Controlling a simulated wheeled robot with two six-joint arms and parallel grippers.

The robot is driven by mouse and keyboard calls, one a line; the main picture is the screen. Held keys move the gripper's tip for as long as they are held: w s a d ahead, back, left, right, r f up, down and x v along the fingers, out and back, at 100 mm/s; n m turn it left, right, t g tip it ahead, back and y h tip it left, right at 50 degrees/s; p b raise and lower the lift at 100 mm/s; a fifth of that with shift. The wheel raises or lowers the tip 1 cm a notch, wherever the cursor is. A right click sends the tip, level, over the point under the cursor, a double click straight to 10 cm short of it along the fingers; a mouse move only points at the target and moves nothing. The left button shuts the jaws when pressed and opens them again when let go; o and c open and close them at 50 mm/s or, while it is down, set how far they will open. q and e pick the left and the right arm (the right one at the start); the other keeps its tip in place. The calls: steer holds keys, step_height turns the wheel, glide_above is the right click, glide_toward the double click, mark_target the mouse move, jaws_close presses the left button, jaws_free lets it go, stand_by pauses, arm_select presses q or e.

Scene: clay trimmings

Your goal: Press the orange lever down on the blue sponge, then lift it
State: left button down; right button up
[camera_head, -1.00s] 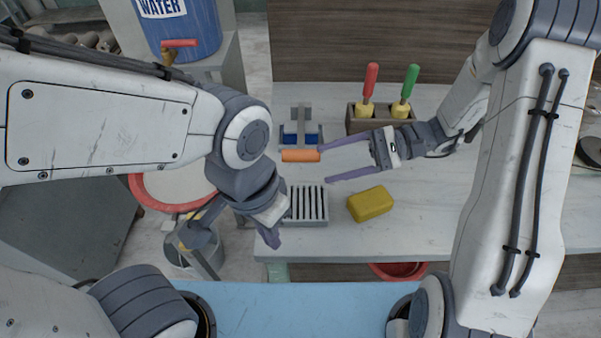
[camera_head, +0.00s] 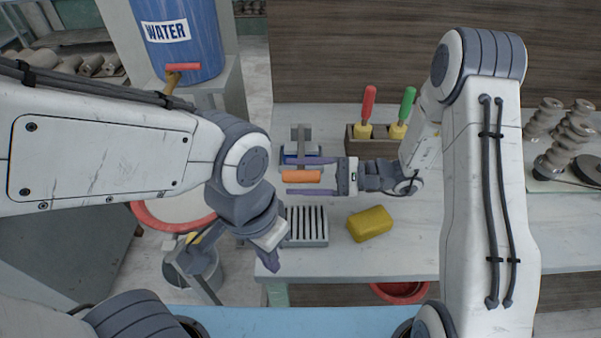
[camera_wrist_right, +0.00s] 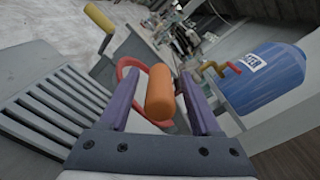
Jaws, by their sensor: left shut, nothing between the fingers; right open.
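The orange lever handle (camera_head: 301,176) lies crosswise in front of a grey upright bracket (camera_head: 300,133) on the table. The blue sponge (camera_head: 287,155) is at the foot of the bracket, mostly hidden behind my right gripper's upper finger and the lever. My right gripper (camera_head: 288,175) is open, with one purple finger on each side of the orange handle. The right wrist view shows the handle (camera_wrist_right: 160,92) between the spread fingers, with gaps visible beside it. My left gripper (camera_head: 268,261) is shut and empty, pointing down near the table's front left edge.
A grey slotted rack (camera_head: 318,240) and a yellow block (camera_head: 370,224) lie in front of the lever. A wooden holder (camera_head: 378,149) with red-handled and green-handled tools stands behind my right gripper. A blue water barrel (camera_head: 205,45) and red basin (camera_head: 170,222) are left.

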steer(key=shift+a, duration=0.1)
jaws_close()
stand_by(1.3)
